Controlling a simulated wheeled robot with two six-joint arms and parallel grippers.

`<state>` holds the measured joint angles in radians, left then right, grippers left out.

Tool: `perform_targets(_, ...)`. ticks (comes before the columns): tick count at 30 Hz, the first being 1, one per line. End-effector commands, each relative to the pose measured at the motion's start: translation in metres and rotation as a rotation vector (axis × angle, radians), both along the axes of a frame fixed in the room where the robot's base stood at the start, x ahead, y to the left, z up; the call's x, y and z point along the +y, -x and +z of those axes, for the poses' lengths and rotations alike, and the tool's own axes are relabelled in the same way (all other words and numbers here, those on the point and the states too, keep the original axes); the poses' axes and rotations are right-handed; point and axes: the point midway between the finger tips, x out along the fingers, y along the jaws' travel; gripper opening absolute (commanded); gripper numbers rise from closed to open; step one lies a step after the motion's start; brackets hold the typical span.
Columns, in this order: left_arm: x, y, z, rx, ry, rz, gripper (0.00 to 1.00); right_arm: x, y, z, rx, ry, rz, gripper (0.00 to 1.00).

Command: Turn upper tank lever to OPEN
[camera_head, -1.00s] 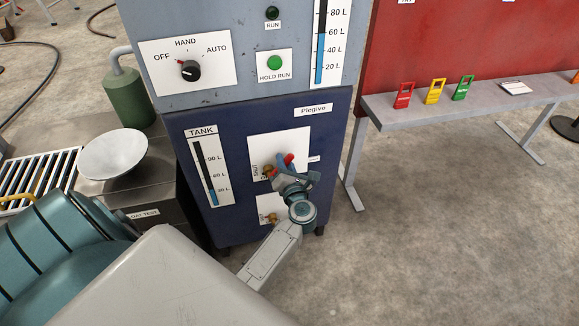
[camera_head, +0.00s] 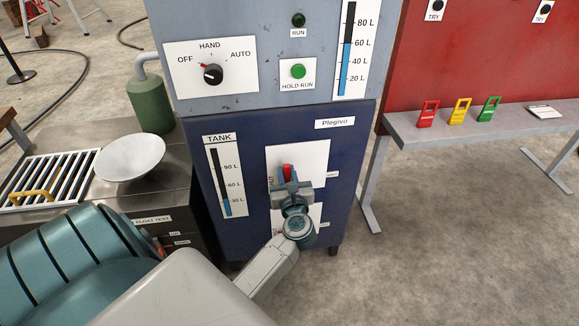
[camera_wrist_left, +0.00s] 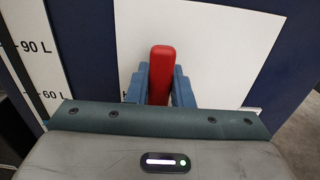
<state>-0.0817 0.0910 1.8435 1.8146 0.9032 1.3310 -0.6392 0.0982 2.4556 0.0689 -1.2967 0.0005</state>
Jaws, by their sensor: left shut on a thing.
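The upper tank lever (camera_head: 287,171) has a red handle and stands against a white plate (camera_head: 312,160) on the blue cabinet front. In the left wrist view the red handle (camera_wrist_left: 161,72) points upright between my fingers. My left gripper (camera_head: 287,184) is shut on this handle, with a blue finger on each side of it. The lever's base and most plate lettering are hidden behind my gripper. A lower white plate (camera_head: 318,215) is mostly covered by my wrist. My right gripper is not in view.
The tank gauge (camera_head: 223,184) is left of the lever plate. Above are a selector knob (camera_head: 213,75) and a green HOLD RUN button (camera_head: 298,71). A steel bench with a white bowl (camera_head: 130,158) stands left. A grey bench (camera_head: 400,128) stands right.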

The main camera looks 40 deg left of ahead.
Motion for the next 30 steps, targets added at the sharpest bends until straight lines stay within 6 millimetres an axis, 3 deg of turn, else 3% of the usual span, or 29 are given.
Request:
perform_targets(14, 0.0005, 0.0014, -0.0016, -0.009, 0.012, 0.001, 0.00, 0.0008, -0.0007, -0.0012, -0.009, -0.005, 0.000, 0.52)
perform_targets(15, 0.0005, 0.0014, -0.0016, -0.009, 0.013, 0.001, 0.24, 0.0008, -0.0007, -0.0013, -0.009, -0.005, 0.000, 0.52)
perform_targets(18, 0.0005, 0.0012, -0.0014, -0.009, 0.011, 0.001, 0.42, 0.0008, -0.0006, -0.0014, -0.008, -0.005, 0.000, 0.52)
perform_targets(30, -0.0068, 0.0070, -0.0022, -0.008, 0.012, 0.000, 0.42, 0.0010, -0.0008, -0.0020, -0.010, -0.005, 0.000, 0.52)
